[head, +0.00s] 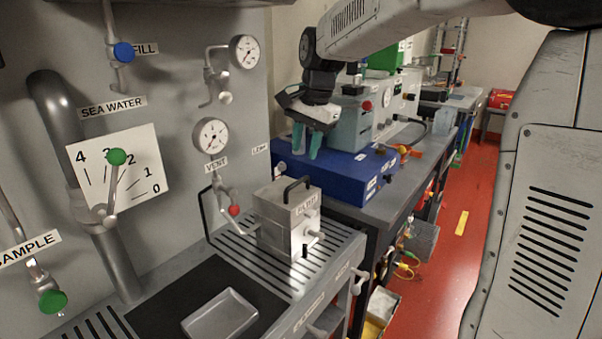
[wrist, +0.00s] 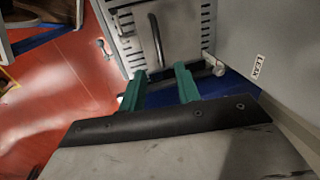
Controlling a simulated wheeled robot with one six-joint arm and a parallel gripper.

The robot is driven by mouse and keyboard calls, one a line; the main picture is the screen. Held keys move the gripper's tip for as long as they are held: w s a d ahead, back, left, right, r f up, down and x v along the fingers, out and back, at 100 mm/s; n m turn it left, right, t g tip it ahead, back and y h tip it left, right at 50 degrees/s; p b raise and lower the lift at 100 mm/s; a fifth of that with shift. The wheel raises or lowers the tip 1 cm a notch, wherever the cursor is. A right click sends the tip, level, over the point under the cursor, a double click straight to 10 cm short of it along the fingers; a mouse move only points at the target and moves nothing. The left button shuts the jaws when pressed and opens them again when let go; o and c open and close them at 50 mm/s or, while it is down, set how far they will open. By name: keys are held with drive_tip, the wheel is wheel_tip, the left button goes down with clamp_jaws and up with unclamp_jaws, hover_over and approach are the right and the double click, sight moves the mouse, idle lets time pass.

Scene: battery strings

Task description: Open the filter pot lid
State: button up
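The filter pot (head: 285,225) is a square metal box standing on a slotted drain grate in the head view. Its lid is down, with a black bar handle (head: 296,187) on top. In the wrist view the pot (wrist: 178,35) and its dark handle (wrist: 156,40) show at the top middle, beyond the fingertips. My gripper (head: 306,145) has two teal fingers, apart, pointing down, above and behind the pot near the blue box. The fingers (wrist: 160,69) also show spread in the wrist view, with nothing between them. They appear clear of the handle.
A blue box (head: 335,170) stands on the bench behind the pot. A vent pipe with a red knob (head: 234,211) is close to the pot's left. A shallow metal tray (head: 220,313) lies in front. The red floor (head: 440,270) is open at right.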

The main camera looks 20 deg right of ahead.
sight(299, 180)
drive_tip(key=x, duration=0.8)
clamp_jaws()
